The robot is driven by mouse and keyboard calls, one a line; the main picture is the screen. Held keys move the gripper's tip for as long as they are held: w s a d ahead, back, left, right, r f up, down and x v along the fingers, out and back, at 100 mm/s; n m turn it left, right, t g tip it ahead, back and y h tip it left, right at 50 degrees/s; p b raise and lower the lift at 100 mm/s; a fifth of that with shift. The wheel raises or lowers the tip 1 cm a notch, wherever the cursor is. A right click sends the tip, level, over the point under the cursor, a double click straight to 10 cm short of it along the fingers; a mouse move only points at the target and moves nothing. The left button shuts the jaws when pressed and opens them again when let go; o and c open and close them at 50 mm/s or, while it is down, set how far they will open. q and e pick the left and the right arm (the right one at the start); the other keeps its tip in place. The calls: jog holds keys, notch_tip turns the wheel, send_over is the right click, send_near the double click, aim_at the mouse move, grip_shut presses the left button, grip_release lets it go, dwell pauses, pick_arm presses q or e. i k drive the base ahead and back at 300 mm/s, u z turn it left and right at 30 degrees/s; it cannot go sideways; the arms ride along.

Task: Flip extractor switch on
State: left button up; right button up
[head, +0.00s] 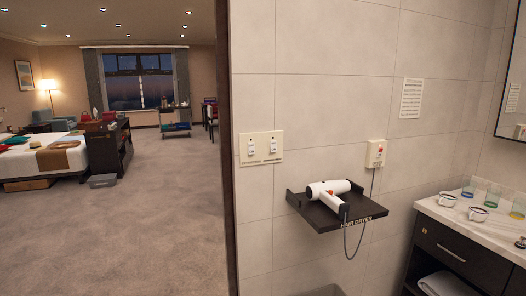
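A cream switch plate (261,148) is fixed to the tiled wall, just right of the wall's dark edge. It carries two white switches side by side, a left switch (251,146) and a right switch (273,145). Small lettering runs under them, too small to read, so I cannot tell which one is the extractor switch or how either is set. Another cream wall unit (376,154) with a red mark is to the right, with a cord hanging below it. Neither of my grippers is in view.
A dark shelf (335,218) holding a white hair dryer (327,190) juts from the wall below and right of the switches. A counter (470,222) with cups and glasses stands at right. Open carpet (150,225) lies at left.

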aim_at(251, 150)
jog(key=u, duration=0.05)
jog(key=i, duration=0.95)
jog(key=z, duration=0.55)
